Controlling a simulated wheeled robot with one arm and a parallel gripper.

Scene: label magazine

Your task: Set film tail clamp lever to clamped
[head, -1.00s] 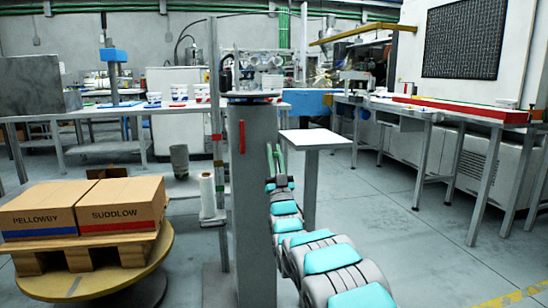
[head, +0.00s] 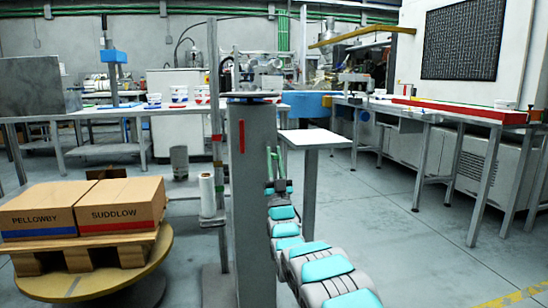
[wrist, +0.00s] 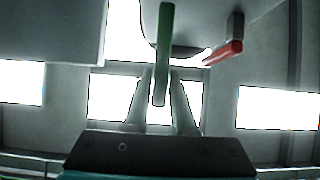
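In the wrist view a green lever-like bar (wrist: 165,40) hangs down between the two fingers of my gripper (wrist: 160,75). Its lower end lies between the fingers, with narrow gaps seen beside it; contact cannot be made out. A short red bar (wrist: 223,53) on a dark bracket is to the right, clear of the fingers. I cannot tell which bar is the film tail clamp lever. My gripper is open. In the head view my gripper (head: 275,150) points up beside the right side of a grey column (head: 253,210), and the lever cannot be made out there.
A red strip (head: 242,136) is on the column's front. A white side table (head: 318,138) stands close right of my gripper. On the left are a round turntable (head: 75,290), a pallet with two cartons (head: 122,205) and a film roll (head: 207,195). Right floor is open.

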